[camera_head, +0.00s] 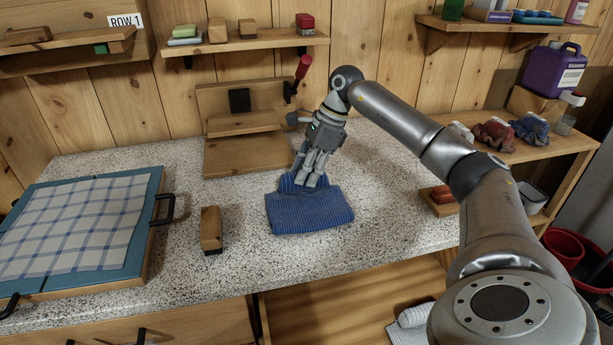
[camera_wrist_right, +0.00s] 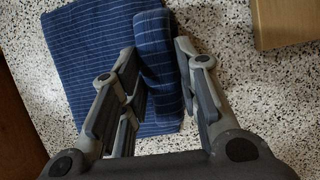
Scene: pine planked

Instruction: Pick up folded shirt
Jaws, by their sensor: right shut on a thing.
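The folded shirt (camera_head: 310,212) is blue with thin stripes and lies on the speckled countertop in the middle of the head view. My right gripper (camera_head: 311,180) reaches down onto its far edge and is shut on a bunched fold there. In the right wrist view the shirt (camera_wrist_right: 95,50) lies flat at upper left, with a raised roll of cloth between the fingers of my right gripper (camera_wrist_right: 160,85). Most of the shirt still rests on the counter. My left gripper is not in view.
A wooden brush-like block (camera_head: 211,229) stands left of the shirt. A blue-framed board with checked cloth (camera_head: 75,225) lies at far left. A wooden stand (camera_head: 235,155) with a red-handled tool (camera_head: 303,67) is behind. Bare counter (camera_head: 385,230) lies right of the shirt.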

